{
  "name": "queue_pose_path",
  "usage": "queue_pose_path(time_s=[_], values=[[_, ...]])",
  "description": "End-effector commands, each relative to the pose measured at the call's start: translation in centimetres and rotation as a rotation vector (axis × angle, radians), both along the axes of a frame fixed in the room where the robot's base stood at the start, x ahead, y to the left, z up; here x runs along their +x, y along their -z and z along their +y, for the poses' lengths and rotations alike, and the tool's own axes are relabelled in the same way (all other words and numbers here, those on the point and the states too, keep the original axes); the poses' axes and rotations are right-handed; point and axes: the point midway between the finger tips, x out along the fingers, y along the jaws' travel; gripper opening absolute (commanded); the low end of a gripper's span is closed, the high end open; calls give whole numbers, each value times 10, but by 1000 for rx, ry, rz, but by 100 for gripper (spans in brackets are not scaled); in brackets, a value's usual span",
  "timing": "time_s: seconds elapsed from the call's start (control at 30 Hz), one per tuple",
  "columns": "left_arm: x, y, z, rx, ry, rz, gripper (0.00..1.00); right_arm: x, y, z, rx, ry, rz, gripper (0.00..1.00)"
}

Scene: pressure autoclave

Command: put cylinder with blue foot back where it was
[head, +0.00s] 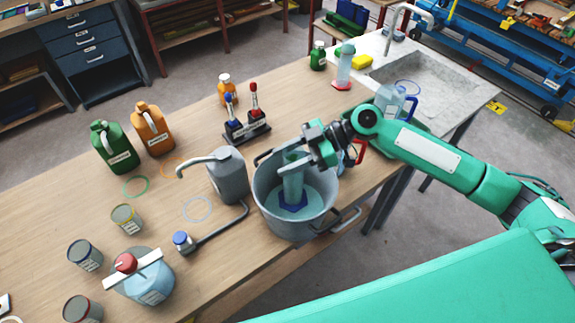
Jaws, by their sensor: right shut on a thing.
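The cylinder with blue foot (293,188) is a clear, greenish measuring cylinder. It stands roughly upright inside the grey metal bucket (265,212), its blue foot low over or in the pale liquid there; I cannot tell whether it touches the bottom. My right gripper (297,163) reaches in from the right over the bucket and is shut on the cylinder's upper part, hiding its top. A similar cylinder with a red foot (343,68) stands at the back of the table near the sink. My left gripper is out of view.
A grey spouted can (228,176) stands left of the bucket, and a lever stand (246,128) behind it. Green (113,150) and orange (153,130) jugs, several tins and a lidded pot (150,285) are farther left. Coloured rings mark the table, including a pale-blue one (197,221).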

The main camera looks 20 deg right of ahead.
Motion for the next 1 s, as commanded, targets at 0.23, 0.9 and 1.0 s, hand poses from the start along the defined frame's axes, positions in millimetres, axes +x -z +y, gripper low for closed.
queue_pose_path(time_s=[0.23,0.9,1.0], values=[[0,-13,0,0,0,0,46,0,31,0,0,2,4,0],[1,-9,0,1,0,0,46,0,47,0,0,1,0,65],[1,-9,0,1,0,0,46,0,47,0,0,1,0,65]])
